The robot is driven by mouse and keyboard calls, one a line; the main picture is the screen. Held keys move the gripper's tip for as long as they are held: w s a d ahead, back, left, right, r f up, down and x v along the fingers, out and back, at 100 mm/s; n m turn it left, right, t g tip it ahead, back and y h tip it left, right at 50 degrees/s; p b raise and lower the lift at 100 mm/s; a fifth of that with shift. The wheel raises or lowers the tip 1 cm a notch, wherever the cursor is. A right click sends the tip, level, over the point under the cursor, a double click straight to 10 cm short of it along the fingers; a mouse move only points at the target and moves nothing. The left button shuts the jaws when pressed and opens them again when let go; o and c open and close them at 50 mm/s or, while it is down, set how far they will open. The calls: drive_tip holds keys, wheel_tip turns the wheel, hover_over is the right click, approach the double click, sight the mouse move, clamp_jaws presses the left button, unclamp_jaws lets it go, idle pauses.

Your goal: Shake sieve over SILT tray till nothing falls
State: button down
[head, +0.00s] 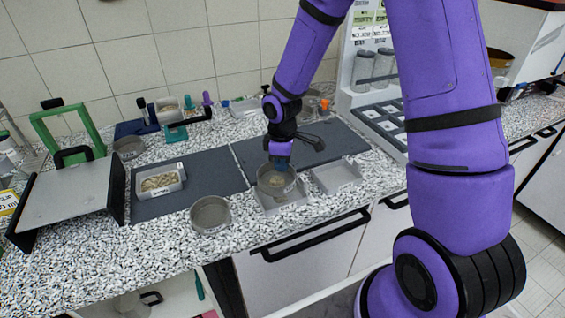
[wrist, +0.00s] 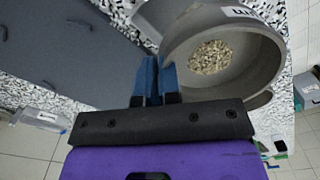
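The round grey sieve (head: 276,186) is held by its wall in my gripper (head: 279,160). In the wrist view, the blue fingers of my gripper (wrist: 158,82) are closed on the rim of the sieve (wrist: 268,85). A patch of pale tan grains lies inside it. A label on its wall is only partly legible. The sieve is above a light grey tray (head: 268,209), covering most of it. A small brownish patch shows below the sieve; I cannot tell whether grains are falling. A second grey tray (head: 337,177), apparently empty, is to the right. I cannot read which tray is SILT.
A tray of tan grains (head: 160,182) sits on the left dark mat (head: 205,168). An empty round sieve (head: 210,214) stands near the front edge, another round pan (head: 128,148) farther back. A sloped grey board (head: 66,191) is at left, a jar rack (head: 375,113) at right.

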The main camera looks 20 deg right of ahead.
drive_tip(key=shift+d, duration=1.1)
drive_tip(key=shift+a, duration=1.25)
drive_tip(key=shift+d, duration=0.1)
drive_tip(key=shift+d, duration=1.15)
drive_tip(key=shift+a, duration=0.1)
